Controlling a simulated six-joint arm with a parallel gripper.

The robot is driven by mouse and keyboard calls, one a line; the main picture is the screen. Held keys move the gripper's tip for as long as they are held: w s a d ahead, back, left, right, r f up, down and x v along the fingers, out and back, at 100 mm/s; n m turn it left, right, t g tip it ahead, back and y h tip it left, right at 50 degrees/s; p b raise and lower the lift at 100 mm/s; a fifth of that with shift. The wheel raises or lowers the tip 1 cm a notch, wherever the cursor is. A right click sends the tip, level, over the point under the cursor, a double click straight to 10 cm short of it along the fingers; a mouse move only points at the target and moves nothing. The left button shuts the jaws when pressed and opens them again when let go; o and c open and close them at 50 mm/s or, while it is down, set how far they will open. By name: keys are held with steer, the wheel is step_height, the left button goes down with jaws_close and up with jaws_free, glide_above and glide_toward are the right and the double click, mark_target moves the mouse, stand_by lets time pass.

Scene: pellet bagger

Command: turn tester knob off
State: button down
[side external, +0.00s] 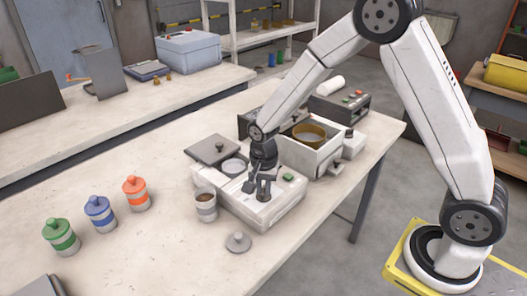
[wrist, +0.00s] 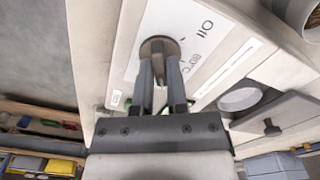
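The tester is a low white box (side external: 265,213) on the near worktable, with a lid open at its back left and a round well in its top. Its knob (wrist: 158,43) is a round brown dial on the white face in the wrist view, beside printed "Off" and "80°C" marks. In the side view my gripper (side external: 264,190) points down onto the tester and hides the knob.
A cup of brown pellets (side external: 205,203) stands against the tester's left side. A loose grey lid (side external: 238,242) lies in front. Green (side external: 61,236), blue (side external: 100,213) and orange (side external: 136,193) lidded jars stand left.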

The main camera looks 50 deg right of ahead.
steer(key=shift+n, duration=0.5)
steer(key=n, duration=0.4)
steer(key=shift+n, duration=0.3)
steer(key=n, duration=1.2)
steer(key=shift+n, duration=0.4)
steer(key=n, duration=0.5)
steer(key=shift+n, duration=0.3)
steer(key=c, duration=0.6)
jaws_free()
steer(key=shift+c, duration=0.2)
